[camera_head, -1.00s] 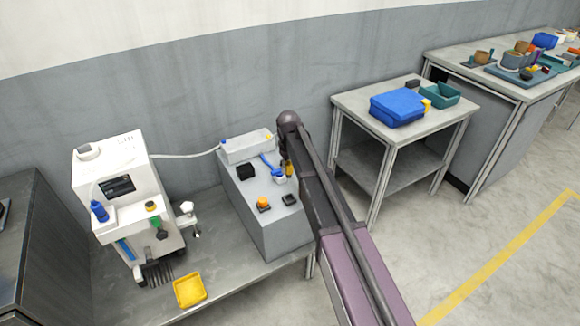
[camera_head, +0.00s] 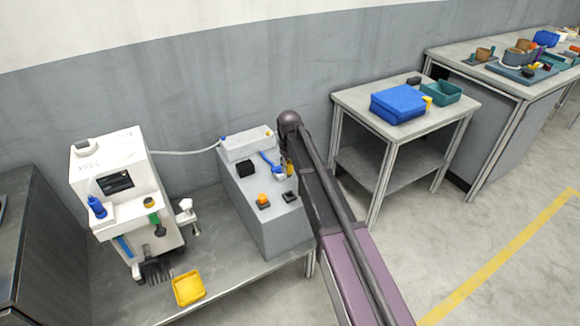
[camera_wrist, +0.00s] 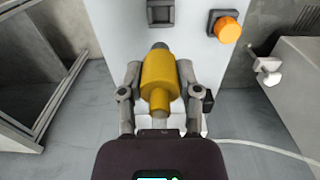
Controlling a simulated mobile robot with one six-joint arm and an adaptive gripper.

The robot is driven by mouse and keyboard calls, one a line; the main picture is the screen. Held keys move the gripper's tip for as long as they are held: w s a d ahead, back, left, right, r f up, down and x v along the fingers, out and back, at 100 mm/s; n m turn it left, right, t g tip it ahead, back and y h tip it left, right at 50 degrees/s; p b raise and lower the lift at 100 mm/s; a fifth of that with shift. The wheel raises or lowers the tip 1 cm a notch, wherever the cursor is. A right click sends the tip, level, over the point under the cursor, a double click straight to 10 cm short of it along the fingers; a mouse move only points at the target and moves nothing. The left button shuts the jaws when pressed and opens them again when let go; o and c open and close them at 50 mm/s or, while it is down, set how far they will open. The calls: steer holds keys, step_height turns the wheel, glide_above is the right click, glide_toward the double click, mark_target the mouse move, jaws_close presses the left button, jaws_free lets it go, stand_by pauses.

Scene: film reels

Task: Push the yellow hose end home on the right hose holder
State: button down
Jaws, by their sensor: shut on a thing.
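The yellow hose end (camera_wrist: 160,78) is a stepped yellow cylinder with a dark grey tip, held in the middle of the wrist view. My gripper (camera_wrist: 159,85) has one finger on each side of it and is shut on it. In the head view the yellow hose end (camera_head: 290,169) shows as a small yellow piece beside my dark arm, at the right side of the grey cabinet. My arm hides most of the gripper there. I cannot make out the right hose holder, nor whether the hose end touches it.
The grey cabinet (camera_head: 270,225) carries a black block (camera_head: 245,168), a blue item (camera_head: 269,162), an orange button (camera_head: 262,199) and a dark switch (camera_head: 290,196). A white machine (camera_head: 120,175) and yellow tray (camera_head: 188,288) stand left. A side table holds a blue case (camera_head: 398,103).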

steer(key=shift+f+b, duration=3.65)
steer(key=shift+f, duration=0.3)
steer(key=shift+f, duration=0.15)
steer(key=shift+s+f+b, duration=0.1)
steer(key=shift+f+b, duration=1.65)
steer(key=shift+b, duration=0.15)
steer(key=shift+c, duration=1.1)
jaws_free()
steer(key=shift+s+d, duration=0.1)
